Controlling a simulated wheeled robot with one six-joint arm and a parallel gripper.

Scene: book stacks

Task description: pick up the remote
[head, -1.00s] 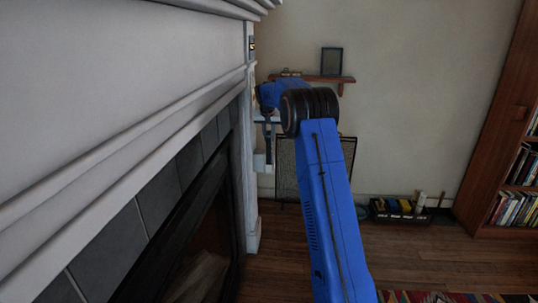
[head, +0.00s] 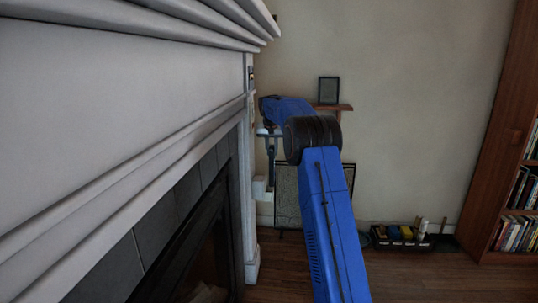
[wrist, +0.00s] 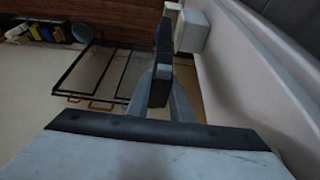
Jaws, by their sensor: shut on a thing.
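My gripper (wrist: 162,90) is shut on a dark, narrow, bar-shaped thing, which I take to be the remote (wrist: 160,62). The remote points away from the wrist camera, between the grey fingers; its buttons do not show. In the head view my gripper (head: 271,165) hangs at the end of the blue arm, beside the end of the white mantel. The remote is too small there to make out clearly.
The white fireplace surround (head: 110,95) fills the left. A white box (head: 262,189) is near the gripper, also in the wrist view (wrist: 191,32). Behind are a wall shelf (head: 340,107) with a frame, and a black-framed screen (head: 288,195). A bookcase stands right.

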